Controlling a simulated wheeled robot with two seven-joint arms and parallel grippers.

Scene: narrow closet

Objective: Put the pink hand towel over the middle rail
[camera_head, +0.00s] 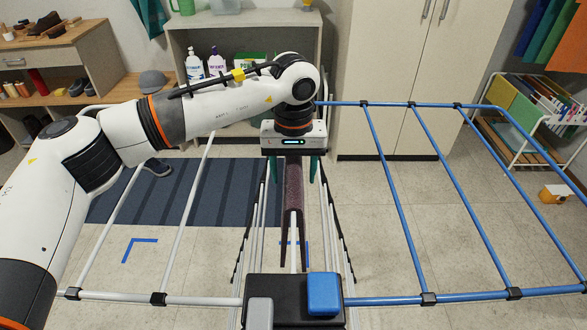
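The pink hand towel (293,190) looks dusky mauve. It lies lengthwise along the middle rail (294,229) of the drying rack, with a narrow flap showing on each side of the rail near its front end. My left gripper (293,170) is above the far part of the towel. Its two teal fingers are spread, one on each side of the towel, with a gap visible between each finger and the cloth. The gripper's body hides the towel's far end. My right gripper is not in view.
The rack has a white left wing (184,228) and a blue right wing (401,198), both with bare rails. A black block with a blue pad (323,293) is at the rack's near middle. Shelves (240,18) and a cabinet (400,60) stand behind.

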